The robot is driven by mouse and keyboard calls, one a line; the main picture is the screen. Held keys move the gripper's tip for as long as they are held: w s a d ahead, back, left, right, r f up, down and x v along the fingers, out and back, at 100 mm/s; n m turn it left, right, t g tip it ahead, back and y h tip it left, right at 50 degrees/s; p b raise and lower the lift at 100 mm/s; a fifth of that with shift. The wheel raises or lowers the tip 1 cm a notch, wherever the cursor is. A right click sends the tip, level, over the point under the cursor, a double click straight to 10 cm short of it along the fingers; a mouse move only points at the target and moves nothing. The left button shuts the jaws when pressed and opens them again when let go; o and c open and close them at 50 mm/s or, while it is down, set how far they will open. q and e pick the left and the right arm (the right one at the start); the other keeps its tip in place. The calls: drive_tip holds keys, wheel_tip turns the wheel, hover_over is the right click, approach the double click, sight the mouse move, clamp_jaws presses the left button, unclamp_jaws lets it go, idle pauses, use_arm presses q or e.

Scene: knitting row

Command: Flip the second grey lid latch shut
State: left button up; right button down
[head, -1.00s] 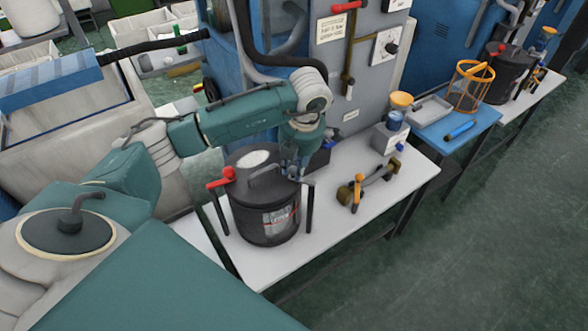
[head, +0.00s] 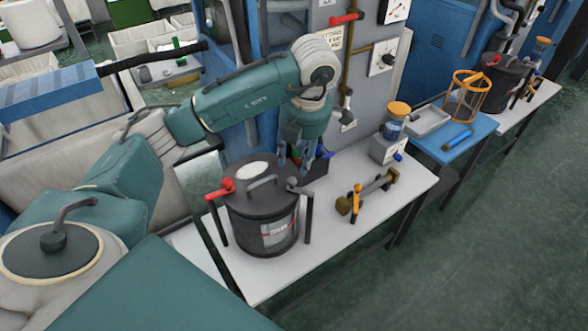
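A dark lidded pot (head: 240,222) stands on the white bench, with a loop handle (head: 262,184) and a pale disc on its lid. A red-knobbed latch (head: 222,187) is at the lid's left edge. A grey latch (head: 299,188) is at its right edge, above a dark upright bar. Any latch at the back of the lid is hidden. My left gripper (head: 304,165) points down behind the right rear of the lid, apart from the grey latch in the picture. Its fingertips blend with the items behind, so its opening is unclear. My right gripper is not in view.
A dark box with a blue lever (head: 327,154) sits behind the pot, near my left gripper. A brass fitting with an orange handle (head: 356,203) and an orange-capped jar (head: 396,121) stand to the right. The white bench (head: 335,228) is clear in front of the fitting.

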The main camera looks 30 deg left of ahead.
use_arm(q)
drive_tip(key=shift+s+d+r, duration=0.1)
drive_tip(key=shift+d+r, duration=0.1)
drive_tip(key=shift+r, duration=1.15)
drive_tip(key=shift+d, duration=0.1)
